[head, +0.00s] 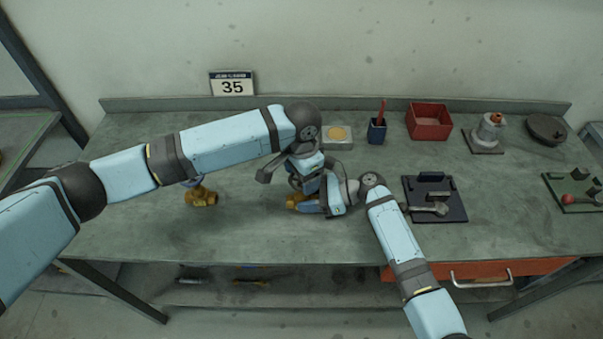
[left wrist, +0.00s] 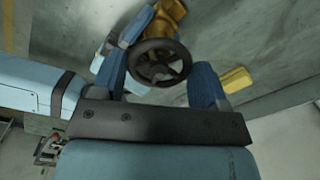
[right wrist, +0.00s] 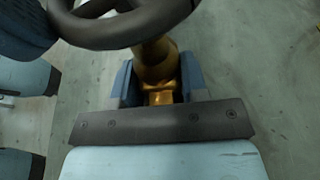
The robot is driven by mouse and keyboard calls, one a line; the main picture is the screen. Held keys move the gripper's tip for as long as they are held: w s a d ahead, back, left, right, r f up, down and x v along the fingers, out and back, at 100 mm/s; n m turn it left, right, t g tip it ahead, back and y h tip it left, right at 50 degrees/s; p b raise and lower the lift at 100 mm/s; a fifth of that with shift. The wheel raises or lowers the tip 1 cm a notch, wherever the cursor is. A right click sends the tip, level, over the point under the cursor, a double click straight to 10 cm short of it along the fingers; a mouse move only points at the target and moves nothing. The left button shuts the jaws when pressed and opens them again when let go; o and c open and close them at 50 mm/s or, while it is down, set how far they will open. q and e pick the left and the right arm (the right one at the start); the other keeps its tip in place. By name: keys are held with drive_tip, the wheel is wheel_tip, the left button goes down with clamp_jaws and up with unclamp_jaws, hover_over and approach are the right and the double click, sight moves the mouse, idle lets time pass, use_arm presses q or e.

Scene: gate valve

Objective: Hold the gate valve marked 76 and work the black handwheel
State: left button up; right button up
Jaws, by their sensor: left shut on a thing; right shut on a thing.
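The brass gate valve (head: 297,202) is on the bench near the middle, partly hidden by my grippers; no number is readable on it. Its black handwheel (left wrist: 160,62) is between the blue fingers of my left gripper (left wrist: 163,78), which is shut on it from above. The left gripper (head: 300,178) hides most of the wheel in the head view. My right gripper (right wrist: 158,84) is shut on the brass valve body (right wrist: 156,62) below the wheel, coming in from the right in the head view (head: 322,203).
Another brass valve (head: 201,196) stands to the left. A sign reading 35 (head: 232,84) is at the back wall. The bench's front left is clear.

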use_arm(q)
drive_tip(key=m, duration=0.4)
drive_tip(key=shift+w+m, duration=0.1)
drive_tip(key=shift+m, duration=1.8)
drive_tip(key=o, duration=0.9)
drive_tip(key=shift+o, duration=0.2)
wheel_tip(320, 180, up, 12)
